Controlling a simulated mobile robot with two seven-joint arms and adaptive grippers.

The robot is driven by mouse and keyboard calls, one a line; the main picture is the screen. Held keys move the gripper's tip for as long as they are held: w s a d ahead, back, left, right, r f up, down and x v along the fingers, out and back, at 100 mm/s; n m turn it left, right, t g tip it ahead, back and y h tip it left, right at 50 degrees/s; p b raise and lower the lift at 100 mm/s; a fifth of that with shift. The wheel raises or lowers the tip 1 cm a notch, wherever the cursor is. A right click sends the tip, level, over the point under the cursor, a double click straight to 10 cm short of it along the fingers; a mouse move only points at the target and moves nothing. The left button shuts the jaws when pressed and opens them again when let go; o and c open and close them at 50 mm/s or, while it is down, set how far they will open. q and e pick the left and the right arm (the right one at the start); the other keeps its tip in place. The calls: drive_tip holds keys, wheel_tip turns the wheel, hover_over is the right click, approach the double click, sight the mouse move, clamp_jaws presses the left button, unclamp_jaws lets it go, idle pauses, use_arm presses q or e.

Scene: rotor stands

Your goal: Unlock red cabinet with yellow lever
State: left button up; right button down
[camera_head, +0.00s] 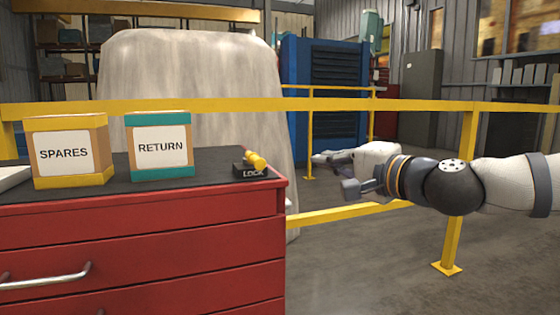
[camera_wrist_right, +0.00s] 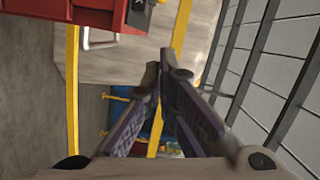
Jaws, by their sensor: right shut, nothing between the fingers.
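The red cabinet (camera_head: 150,252) stands at the left of the head view with a dark top. The yellow lever (camera_head: 256,160) sits on a black block marked LOCK (camera_head: 250,171) at the top's right corner. My right gripper (camera_head: 333,172) is to the right of the lever, apart from it, in the air beyond the cabinet's edge. In the right wrist view its fingers (camera_wrist_right: 154,76) meet at the tips with nothing held. That view also shows part of the red cabinet (camera_wrist_right: 62,17) and the dark lock block (camera_wrist_right: 138,13) at the top. My left gripper is not in view.
A SPARES box (camera_head: 68,152) and a RETURN box (camera_head: 160,146) stand on the cabinet top, left of the lever. A yellow railing (camera_head: 410,105) runs behind. A large pale covered shape (camera_head: 190,75) stands beyond it. The space between lever and right gripper is clear.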

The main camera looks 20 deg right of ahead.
sight(253, 161)
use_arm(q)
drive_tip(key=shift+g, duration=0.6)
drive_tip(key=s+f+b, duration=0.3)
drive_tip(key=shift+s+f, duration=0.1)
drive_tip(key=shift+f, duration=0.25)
use_arm(e)
drive_tip(key=w+a+f, duration=0.1)
drive_tip(key=w+a, duration=0.5)
drive_tip(key=w, duration=0.3)
drive_tip(key=shift+w+a+f, duration=0.2)
drive_tip(key=shift+w+a, duration=0.1)
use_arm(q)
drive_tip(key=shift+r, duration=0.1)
use_arm(e)
drive_tip(key=shift+w+a+h, duration=0.1)
drive_tip(key=shift+h, duration=0.2)
